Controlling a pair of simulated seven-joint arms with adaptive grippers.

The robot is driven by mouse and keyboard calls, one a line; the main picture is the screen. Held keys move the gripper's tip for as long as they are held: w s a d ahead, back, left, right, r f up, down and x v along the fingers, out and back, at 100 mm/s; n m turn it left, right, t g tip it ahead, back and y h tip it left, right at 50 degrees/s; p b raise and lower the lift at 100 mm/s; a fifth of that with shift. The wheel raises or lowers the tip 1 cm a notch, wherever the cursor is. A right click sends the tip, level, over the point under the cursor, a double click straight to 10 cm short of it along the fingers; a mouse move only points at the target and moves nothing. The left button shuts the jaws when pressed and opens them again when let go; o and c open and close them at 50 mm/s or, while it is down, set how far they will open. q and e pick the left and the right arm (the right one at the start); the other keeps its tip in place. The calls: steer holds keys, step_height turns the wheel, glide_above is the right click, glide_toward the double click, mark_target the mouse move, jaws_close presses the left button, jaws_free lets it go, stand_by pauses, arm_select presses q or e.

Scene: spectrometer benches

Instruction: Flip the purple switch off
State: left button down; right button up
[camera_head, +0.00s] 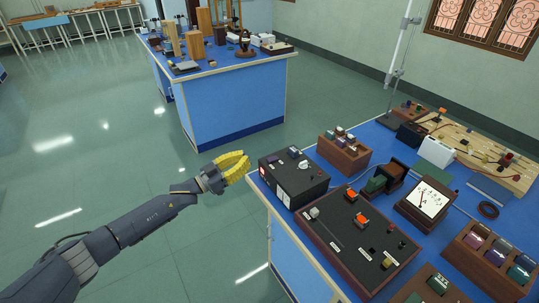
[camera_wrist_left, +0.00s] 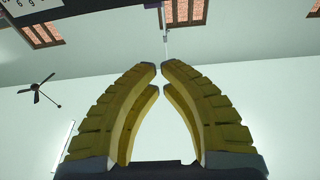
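A black instrument box (camera_head: 293,178) stands at the near left corner of the blue bench. On its top are a small purplish piece (camera_head: 292,151) and a pale knob (camera_head: 303,164); I cannot tell for sure whether the purplish piece is the purple switch, or its position. My left gripper (camera_head: 247,160) has yellow fingers and is just left of the box, apart from it. In the left wrist view, its fingertips (camera_wrist_left: 160,68) nearly meet with nothing between them. My right gripper is not in view.
A black panel (camera_head: 345,262) with red-orange switches lies in front of the box. A wooden block (camera_head: 343,154) with small switches stands behind it. A meter (camera_head: 426,200) and a rack of coils (camera_head: 485,255) are to the right. Another blue bench (camera_head: 230,105) stands behind; green floor is clear between.

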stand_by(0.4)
arm_select(q)
steer(key=r, duration=0.2)
glide_above(267, 162)
steer(key=shift+s+f, duration=0.1)
step_height(267, 162, down, 2)
steer(key=shift+f, duration=0.95)
